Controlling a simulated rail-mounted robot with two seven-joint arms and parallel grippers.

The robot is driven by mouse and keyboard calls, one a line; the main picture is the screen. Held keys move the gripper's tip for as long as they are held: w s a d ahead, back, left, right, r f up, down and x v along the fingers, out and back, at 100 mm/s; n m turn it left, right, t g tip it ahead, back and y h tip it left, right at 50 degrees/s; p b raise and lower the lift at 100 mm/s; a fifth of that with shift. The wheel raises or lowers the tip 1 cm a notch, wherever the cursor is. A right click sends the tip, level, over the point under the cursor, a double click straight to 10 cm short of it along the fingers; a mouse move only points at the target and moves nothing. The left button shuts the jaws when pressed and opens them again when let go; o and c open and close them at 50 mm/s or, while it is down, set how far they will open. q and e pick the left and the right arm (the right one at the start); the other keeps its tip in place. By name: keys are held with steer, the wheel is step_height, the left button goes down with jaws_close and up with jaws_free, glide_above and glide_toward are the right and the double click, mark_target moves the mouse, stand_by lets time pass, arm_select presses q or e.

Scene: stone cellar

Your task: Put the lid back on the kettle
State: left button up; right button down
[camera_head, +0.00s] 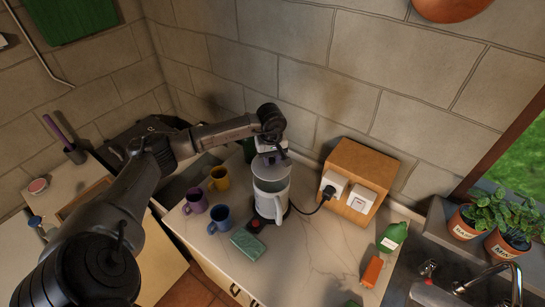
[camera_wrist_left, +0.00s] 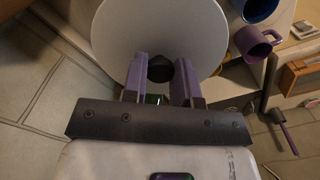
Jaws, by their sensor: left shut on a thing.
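My left gripper (camera_head: 271,152) is above the white kettle (camera_head: 268,203), pointing down. In the left wrist view its two purple fingers (camera_wrist_left: 160,72) are shut on the black knob (camera_wrist_left: 160,69) of the round, pale lid (camera_wrist_left: 158,28). In the head view the lid (camera_head: 270,173) shows as a grey disc right over the kettle's top. I cannot tell whether the lid touches the rim, and the lid hides the kettle's opening. The kettle stands upright on a dark base, with its handle towards the front. My right gripper is not in view.
Purple (camera_head: 196,201), yellow (camera_head: 219,179) and blue (camera_head: 220,219) mugs stand left of the kettle. A green sponge-like block (camera_head: 247,244) lies in front. A wooden socket box (camera_head: 367,168) with a cord stands right. A green bottle (camera_head: 393,237) and orange item (camera_head: 372,271) are farther right.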

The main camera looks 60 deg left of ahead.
mark_target(272, 166)
arm_select(q)
steer(key=shift+f+b, duration=0.65)
steer(key=shift+f, duration=0.85)
steer(key=shift+f+b, duration=0.55)
steer(key=shift+f, duration=0.3)
steer(key=shift+f+b, duration=0.6)
steer(key=shift+f, duration=0.1)
steer(key=shift+d, duration=0.1)
steer(key=shift+b, duration=0.45)
steer(key=shift+f+b, duration=0.1)
steer(key=shift+b, duration=0.2)
